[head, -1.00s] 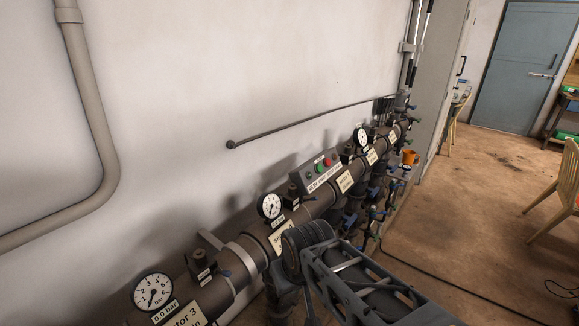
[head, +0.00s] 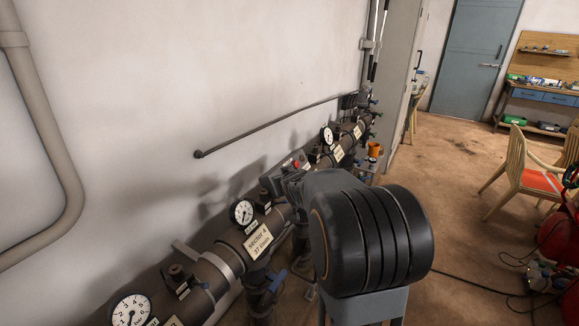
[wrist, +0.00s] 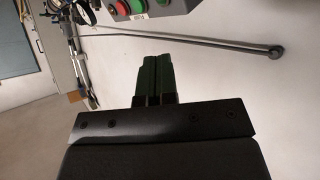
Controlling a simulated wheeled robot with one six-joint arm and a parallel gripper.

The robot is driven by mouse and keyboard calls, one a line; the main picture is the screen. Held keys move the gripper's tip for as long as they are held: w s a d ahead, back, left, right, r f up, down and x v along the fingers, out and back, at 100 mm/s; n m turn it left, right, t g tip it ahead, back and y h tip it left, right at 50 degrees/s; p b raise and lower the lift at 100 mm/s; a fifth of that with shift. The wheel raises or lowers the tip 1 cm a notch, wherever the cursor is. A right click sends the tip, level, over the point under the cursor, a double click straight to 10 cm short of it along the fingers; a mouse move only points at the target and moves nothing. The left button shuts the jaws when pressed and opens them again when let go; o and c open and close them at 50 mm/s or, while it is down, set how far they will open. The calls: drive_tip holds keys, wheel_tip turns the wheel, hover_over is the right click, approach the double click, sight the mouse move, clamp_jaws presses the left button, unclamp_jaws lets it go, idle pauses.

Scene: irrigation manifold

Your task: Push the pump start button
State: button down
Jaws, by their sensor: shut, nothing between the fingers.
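The grey button box shows at the top of the wrist view, cut off by the frame edge. A green button (wrist: 137,6) sits on it, with a red button (wrist: 119,8) to its left. In the head view a red button (head: 297,164) shows, while my arm hides most of the box and the green button. My gripper (wrist: 152,74) is shut and empty, its two dark green fingers together. In the wrist view its tips lie below the buttons with a visible space between. In the head view my gripper (head: 282,184) is close in front of the box.
The dark manifold pipe (head: 225,265) runs along the wall with gauges (head: 242,212), labels and valves. A thin rod (head: 270,126) crosses the wall above it. An orange cup (head: 375,149) is farther along. Open floor (head: 450,200) lies to the right.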

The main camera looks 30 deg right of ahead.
drive_tip(key=w+d+f+n+t+y+p, duration=0.1)
drive_tip(key=w+d+t, duration=0.1)
drive_tip(key=d, duration=0.5)
drive_tip(key=w+d+t+y+p, duration=0.1)
drive_tip(key=w+d+t+p, duration=0.1)
drive_tip(key=d, duration=0.5)
drive_tip(key=w+t, duration=0.1)
drive_tip(key=t, duration=0.1)
drive_tip(key=shift+d+f+n+t+y, duration=0.35)
drive_tip(key=shift+d+n+t+y, duration=0.05)
drive_tip(key=shift+w, duration=0.15)
drive_tip(key=w+a+f+b, duration=0.3)
drive_tip(key=w+f, duration=0.1)
drive_tip(key=w, duration=0.2)
drive_tip(key=shift+w+a+f, duration=0.2)
drive_tip(key=shift+w+a, duration=0.1)
drive_tip(key=shift+a, duration=0.05)
